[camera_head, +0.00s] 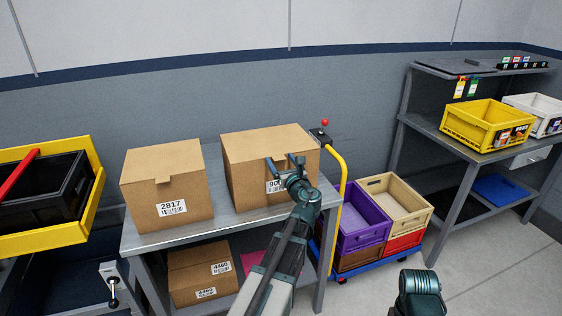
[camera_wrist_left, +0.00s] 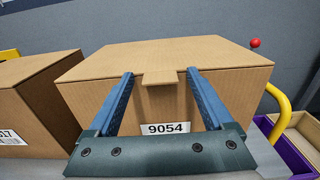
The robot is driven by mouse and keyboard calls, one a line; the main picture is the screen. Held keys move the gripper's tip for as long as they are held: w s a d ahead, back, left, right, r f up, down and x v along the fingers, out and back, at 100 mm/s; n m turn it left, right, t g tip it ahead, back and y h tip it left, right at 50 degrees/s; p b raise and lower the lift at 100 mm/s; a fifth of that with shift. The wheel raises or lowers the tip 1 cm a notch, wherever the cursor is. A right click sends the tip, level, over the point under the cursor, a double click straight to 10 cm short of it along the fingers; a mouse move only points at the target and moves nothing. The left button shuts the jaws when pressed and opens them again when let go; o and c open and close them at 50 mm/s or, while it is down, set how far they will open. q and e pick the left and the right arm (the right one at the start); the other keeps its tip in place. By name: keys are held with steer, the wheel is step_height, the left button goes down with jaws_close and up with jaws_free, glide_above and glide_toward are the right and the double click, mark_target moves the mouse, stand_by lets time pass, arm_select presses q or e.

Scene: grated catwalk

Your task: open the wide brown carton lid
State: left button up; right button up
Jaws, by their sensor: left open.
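The wide brown carton (camera_head: 245,168), labelled 9054 in the left wrist view (camera_wrist_left: 95,105), stands on the grey table. Its lid (camera_head: 265,141) lies flat and closed; in the left wrist view the lid (camera_wrist_left: 165,55) has a small front tab (camera_wrist_left: 159,78). My left gripper (camera_head: 284,162) is open at the carton's front. In the left wrist view its fingertips (camera_wrist_left: 160,73) lie on either side of the tab, with a gap to each side. I cannot tell whether they touch the carton. My right gripper is out of view.
A closed carton labelled 2817 (camera_head: 165,191) stands close on the left. Another carton (camera_head: 190,278) is on the lower shelf. A trolley with a yellow handle (camera_head: 338,185) and crates, including a purple one (camera_head: 366,238), stands right of the table. Wall is behind.

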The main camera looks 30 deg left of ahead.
arm_select(q)
steer(key=shift+a, duration=0.1)
steer(key=shift+c, duration=0.3)
jaws_close()
